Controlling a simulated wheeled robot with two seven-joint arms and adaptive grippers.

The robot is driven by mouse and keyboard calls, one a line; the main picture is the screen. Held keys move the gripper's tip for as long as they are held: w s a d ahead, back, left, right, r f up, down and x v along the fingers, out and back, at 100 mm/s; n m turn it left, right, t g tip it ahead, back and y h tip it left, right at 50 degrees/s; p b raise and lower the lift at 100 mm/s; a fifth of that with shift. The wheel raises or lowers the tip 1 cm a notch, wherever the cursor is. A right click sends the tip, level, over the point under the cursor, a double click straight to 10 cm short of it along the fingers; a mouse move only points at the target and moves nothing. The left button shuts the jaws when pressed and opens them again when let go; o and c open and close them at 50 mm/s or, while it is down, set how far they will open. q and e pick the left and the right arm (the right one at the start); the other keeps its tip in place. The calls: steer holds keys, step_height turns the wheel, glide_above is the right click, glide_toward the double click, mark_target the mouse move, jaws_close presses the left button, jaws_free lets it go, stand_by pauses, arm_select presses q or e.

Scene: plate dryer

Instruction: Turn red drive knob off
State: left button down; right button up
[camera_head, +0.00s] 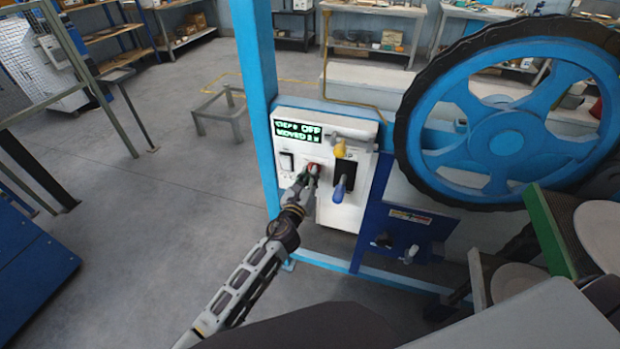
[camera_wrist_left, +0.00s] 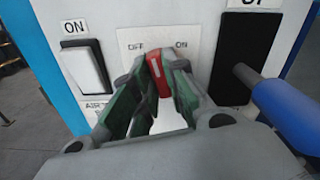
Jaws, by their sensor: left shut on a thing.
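The red drive knob (camera_wrist_left: 158,75) is on the white control panel (camera_head: 331,208), on a plate marked OFF at left and ON at right. In the left wrist view the knob stands nearly upright, its top tilted slightly to the left toward OFF. My left gripper (camera_wrist_left: 157,92) is shut on the knob, with a green-padded finger on each side. In the head view the left gripper (camera_head: 309,174) reaches the panel from below, and the knob (camera_head: 313,167) shows only in part between the fingers. My right gripper is not in view.
A white rocker switch (camera_wrist_left: 88,68) marked ON is left of the knob. A blue-handled lever (camera_head: 340,188) in a black slot is to the right, with a yellow handle (camera_head: 340,148) above. The green display (camera_head: 298,132) includes "OFF". A large blue wheel (camera_head: 510,140) stands at right.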

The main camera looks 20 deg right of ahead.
arm_select(q)
steer(key=n+b, duration=0.1)
steer(key=n, duration=0.5)
stand_by(0.5)
steer(key=c, duration=1.4)
jaws_free()
steer(key=shift+c, duration=0.2)
steer(key=v, duration=1.2)
steer(key=shift+n, duration=0.5)
